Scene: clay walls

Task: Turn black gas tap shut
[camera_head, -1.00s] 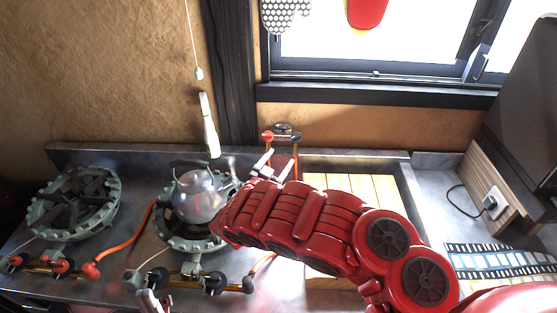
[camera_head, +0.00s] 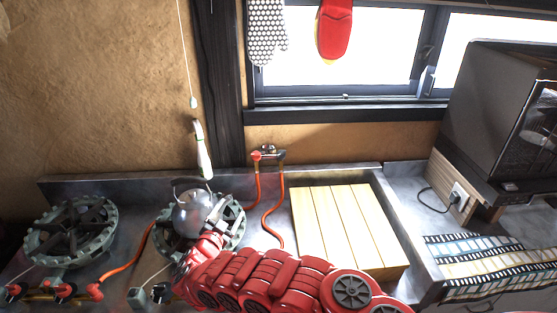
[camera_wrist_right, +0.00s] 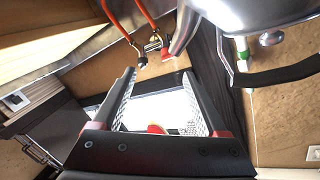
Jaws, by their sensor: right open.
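A gas fitting (camera_head: 268,154) with red ends and a dark, blackish part in its middle is on the back wall, with two orange hoses below it. It also shows in the right wrist view (camera_wrist_right: 152,48), beyond my fingertips. A black knob (camera_head: 158,293) is at the front of the kettle's burner; I cannot tell which is the named tap. My right gripper (camera_head: 217,216) is in front of the kettle (camera_head: 191,215), below and left of the wall fitting. In the right wrist view the gripper (camera_wrist_right: 158,75) is open and empty. My left gripper is not in view.
The kettle stands on the right burner (camera_head: 232,233), close to my right gripper. A second burner (camera_head: 70,235) with red knobs (camera_head: 66,291) is left. A slatted wooden board (camera_head: 345,225) lies right of the hoses. A white lighter-like object (camera_head: 203,155) hangs on the wall.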

